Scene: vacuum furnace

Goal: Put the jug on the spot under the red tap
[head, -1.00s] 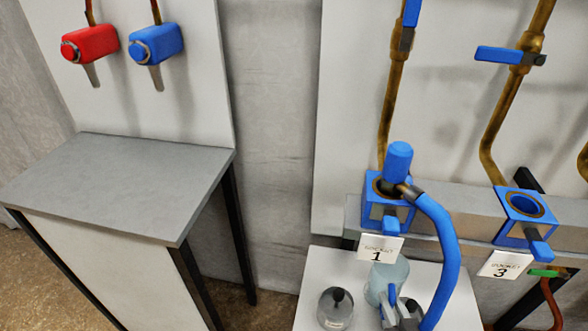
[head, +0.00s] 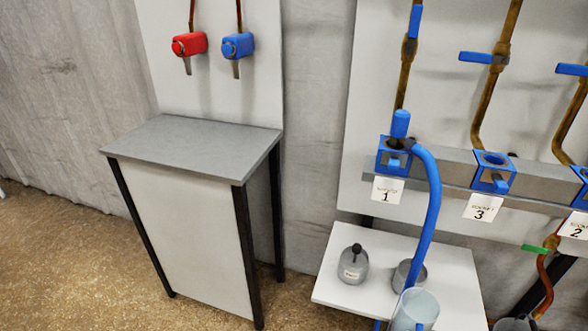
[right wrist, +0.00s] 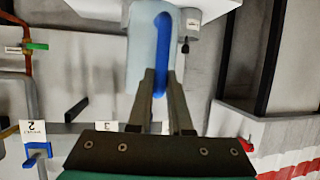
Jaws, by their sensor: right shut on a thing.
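The pale blue jug (head: 415,308) is at the bottom of the head view, in front of the white shelf and partly cut off. In the right wrist view the jug (right wrist: 143,55) shows its blue handle. My right gripper (right wrist: 160,92) is shut on that handle. The jug appears held clear of the shelf. The red tap (head: 189,44) is at the upper left, on a white panel, with its spout pointing down. Below it is a bare grey tabletop (head: 190,140); I see no marked spot on it. My left gripper is not in view.
A blue tap (head: 238,45) is right of the red one. The white shelf (head: 345,275) holds a grey bottle (head: 354,264) and a metal cup (head: 408,274). A blue hose (head: 432,200) hangs from socket 1 close to the jug. Open floor (head: 70,250) lies left.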

